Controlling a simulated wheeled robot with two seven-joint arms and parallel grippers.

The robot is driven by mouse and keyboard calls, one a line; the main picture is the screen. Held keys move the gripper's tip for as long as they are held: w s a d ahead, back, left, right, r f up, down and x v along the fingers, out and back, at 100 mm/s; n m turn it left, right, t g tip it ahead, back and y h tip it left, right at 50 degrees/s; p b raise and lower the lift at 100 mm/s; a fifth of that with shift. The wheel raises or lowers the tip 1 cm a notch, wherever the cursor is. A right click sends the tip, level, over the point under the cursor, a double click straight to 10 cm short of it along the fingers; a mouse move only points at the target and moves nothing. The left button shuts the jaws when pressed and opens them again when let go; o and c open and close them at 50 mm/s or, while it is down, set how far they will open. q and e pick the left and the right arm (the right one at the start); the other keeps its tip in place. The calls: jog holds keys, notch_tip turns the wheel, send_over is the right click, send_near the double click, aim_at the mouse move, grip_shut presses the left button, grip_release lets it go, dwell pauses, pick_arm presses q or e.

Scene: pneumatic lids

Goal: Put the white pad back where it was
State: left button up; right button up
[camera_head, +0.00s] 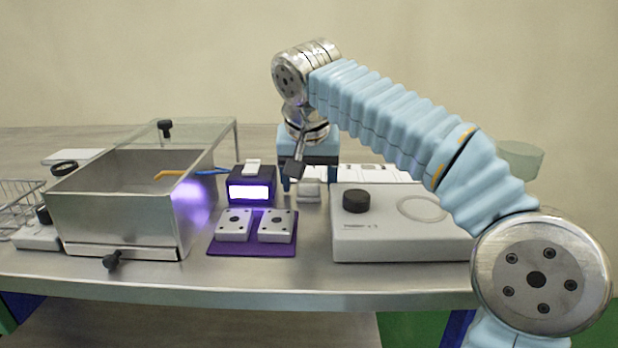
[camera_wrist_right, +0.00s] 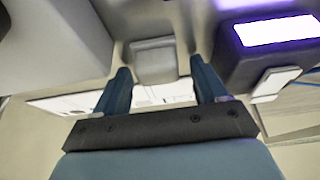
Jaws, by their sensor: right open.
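Two white pads with dark dots, a left one (camera_head: 235,224) and a right one (camera_head: 277,225), lie side by side on a purple mat (camera_head: 238,249) in the head view. A small plain whitish block (camera_head: 309,191) stands behind them, to the right. My right gripper (camera_head: 309,181) points down just behind this block and is open. In the right wrist view the block (camera_wrist_right: 153,62) shows beyond and between the parted fingertips of my right gripper (camera_wrist_right: 161,68); I cannot tell whether they touch it. Which piece is the task's white pad is unclear. My left gripper is out of view.
A dark purple box with a lit panel (camera_head: 250,192) stands left of my right gripper. A grey device with a black knob (camera_head: 400,242) stands to the right. An open metal bin (camera_head: 118,217) and a wire basket (camera_head: 18,201) are at left. White sheets (camera_head: 375,174) lie behind.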

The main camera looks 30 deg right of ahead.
aim_at(308, 208)
jog(key=shift+r, duration=0.2)
jog(key=p+v, duration=0.2)
jog(key=v, duration=1)
